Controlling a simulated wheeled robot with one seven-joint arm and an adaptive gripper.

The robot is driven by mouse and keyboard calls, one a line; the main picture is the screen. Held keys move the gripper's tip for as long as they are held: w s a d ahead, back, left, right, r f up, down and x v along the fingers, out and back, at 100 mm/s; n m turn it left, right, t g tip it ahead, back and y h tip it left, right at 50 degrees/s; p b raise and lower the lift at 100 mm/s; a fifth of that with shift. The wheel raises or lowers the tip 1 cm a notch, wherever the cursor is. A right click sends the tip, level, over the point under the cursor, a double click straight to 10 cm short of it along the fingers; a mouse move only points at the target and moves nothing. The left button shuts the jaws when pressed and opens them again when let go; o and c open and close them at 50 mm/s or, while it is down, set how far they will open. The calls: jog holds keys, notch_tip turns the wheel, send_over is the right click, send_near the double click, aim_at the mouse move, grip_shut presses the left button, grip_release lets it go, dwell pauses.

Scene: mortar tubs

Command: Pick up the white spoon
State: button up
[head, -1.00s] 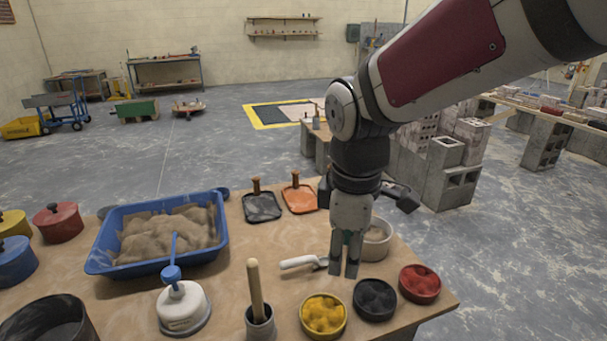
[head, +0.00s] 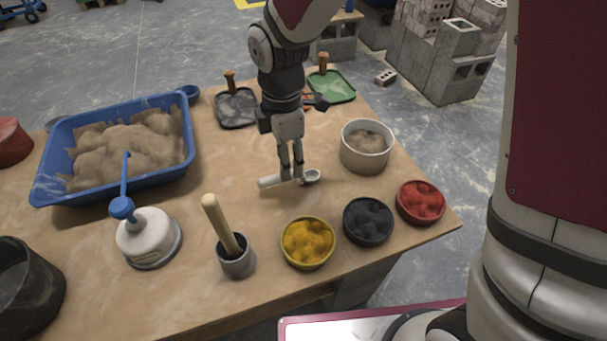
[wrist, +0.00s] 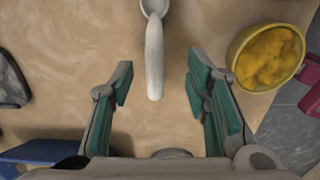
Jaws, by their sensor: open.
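The white spoon (head: 270,180) lies on the wooden table, its handle pointing left and its bowl to the right in the head view. My gripper (head: 291,178) points down over the spoon and hides part of its middle. In the wrist view the spoon (wrist: 154,55) has its handle end toward me, between the lines of the two fingers and ahead of them. My gripper (wrist: 158,90) is open and empty, with green pads on both fingers. I cannot tell how high the fingertips are above the table.
A bowl of sand (head: 366,150) stands right of my gripper. Tubs of yellow (head: 308,243), black (head: 368,221) and red (head: 420,203) powder line the front right. A grey cup with a wooden pestle (head: 235,258), a white canister (head: 148,238) and a blue sand tray (head: 120,180) stand left.

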aim_at(310, 176)
jog(key=shift+w+f+b, duration=0.15)
jog(key=shift+w+f, duration=0.05)
jog(key=shift+f, duration=1.45)
jog(key=shift+w+f+b, duration=0.15)
jog(key=shift+f, duration=1.5)
jog(key=shift+c, duration=0.5)
grip_shut()
